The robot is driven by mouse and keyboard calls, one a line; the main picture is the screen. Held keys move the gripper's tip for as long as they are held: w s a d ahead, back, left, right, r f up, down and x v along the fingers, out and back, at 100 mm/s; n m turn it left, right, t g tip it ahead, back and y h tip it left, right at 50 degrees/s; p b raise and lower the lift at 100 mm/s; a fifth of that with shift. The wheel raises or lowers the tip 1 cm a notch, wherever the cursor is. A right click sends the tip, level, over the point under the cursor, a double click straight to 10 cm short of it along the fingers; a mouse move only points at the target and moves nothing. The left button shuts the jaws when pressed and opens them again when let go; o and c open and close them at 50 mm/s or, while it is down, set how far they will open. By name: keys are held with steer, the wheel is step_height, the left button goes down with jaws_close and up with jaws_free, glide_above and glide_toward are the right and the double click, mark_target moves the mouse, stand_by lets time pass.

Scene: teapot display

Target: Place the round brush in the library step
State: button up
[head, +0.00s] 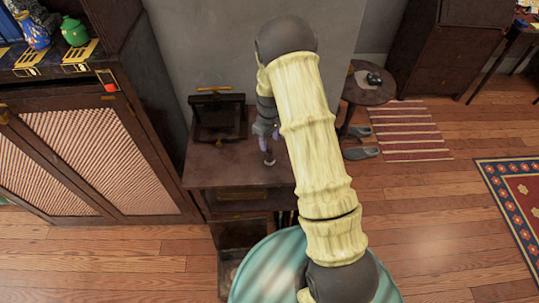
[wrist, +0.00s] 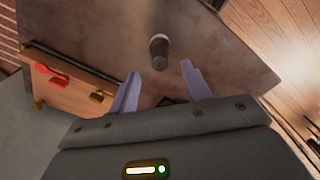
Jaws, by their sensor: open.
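The round brush (wrist: 160,52) looks like a small upright cylinder with a dark end and a paler, blurred upper part. It stands on the dark tabletop (wrist: 225,60). In the head view it is a small shape (head: 269,161) near the table's right side. My gripper (head: 267,146) hangs over the table, just above the brush. In the wrist view my gripper (wrist: 158,85) has its purple fingers apart and empty, with the brush beyond their tips. A dark, open-fronted piece (head: 238,240) below the table front may be the library step; I cannot tell for certain.
A black framed device (head: 217,115) stands on the table's back left. A tall cabinet (head: 85,140) with lattice doors is close on the left. A round side table (head: 369,85) stands behind my arm, with grey slippers (head: 361,153) beside it.

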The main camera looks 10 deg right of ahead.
mark_target(270, 147)
steer(key=shift+f, duration=0.45)
steer(key=shift+f+p, duration=0.9)
steer(key=shift+f, duration=1.7)
jaws_close()
